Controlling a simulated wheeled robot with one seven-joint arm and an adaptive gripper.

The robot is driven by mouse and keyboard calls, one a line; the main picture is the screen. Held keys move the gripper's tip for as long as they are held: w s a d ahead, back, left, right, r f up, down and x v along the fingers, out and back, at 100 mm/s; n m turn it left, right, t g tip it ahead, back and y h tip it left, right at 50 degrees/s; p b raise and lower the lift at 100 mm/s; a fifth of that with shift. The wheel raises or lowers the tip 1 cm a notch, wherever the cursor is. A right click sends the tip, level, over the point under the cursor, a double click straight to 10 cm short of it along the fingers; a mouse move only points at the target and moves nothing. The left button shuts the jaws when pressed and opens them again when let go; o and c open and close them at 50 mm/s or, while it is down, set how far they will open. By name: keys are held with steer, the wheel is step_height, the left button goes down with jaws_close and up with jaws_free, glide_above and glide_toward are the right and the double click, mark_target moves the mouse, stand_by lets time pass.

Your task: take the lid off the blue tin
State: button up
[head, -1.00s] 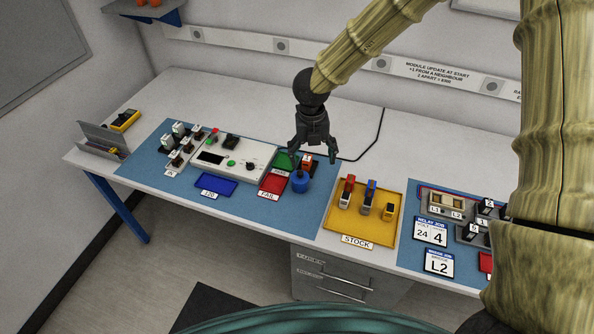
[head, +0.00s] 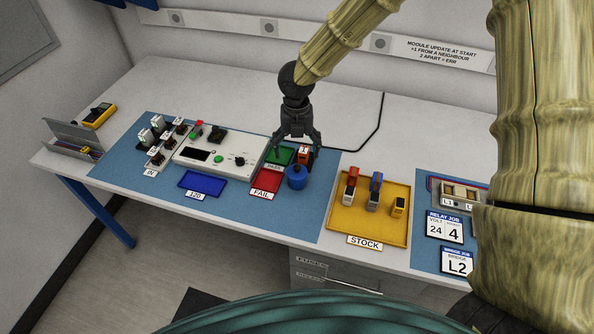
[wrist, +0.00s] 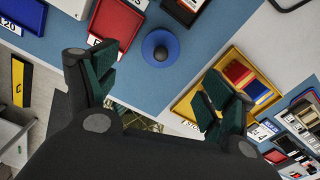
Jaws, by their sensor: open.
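The blue tin (head: 297,178) stands upright on the blue mat, in front of a red-orange module and just right of the red FAIL tray. In the wrist view I see the tin (wrist: 153,56) from above, its round lid topped by a small dark knob (wrist: 161,53). The lid appears to be on the tin. My gripper (head: 297,148) is open and empty, pointing down above and slightly behind the tin. In the wrist view the fingers (wrist: 158,78) are spread wide, with the tin beyond their tips and not touched.
The green PASS tray (head: 280,155), red FAIL tray (head: 265,182) and red-orange module (head: 305,157) crowd the tin. The yellow STOCK tray (head: 378,225) with upright modules stands to its right. Mat in front of the tin is clear.

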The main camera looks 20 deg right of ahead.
mark_target(297, 166)
steer(key=shift+w+f, duration=0.2)
steer(key=shift+f, duration=0.95)
steer(key=shift+s+f+p, duration=0.15)
steer(key=shift+f+p, duration=0.2)
steer(key=shift+f, duration=0.2)
steer(key=shift+d+f+p, duration=0.1)
steer(key=shift+f+p, duration=1.15)
steer(key=shift+f, duration=1.35)
steer(key=c, duration=0.9)
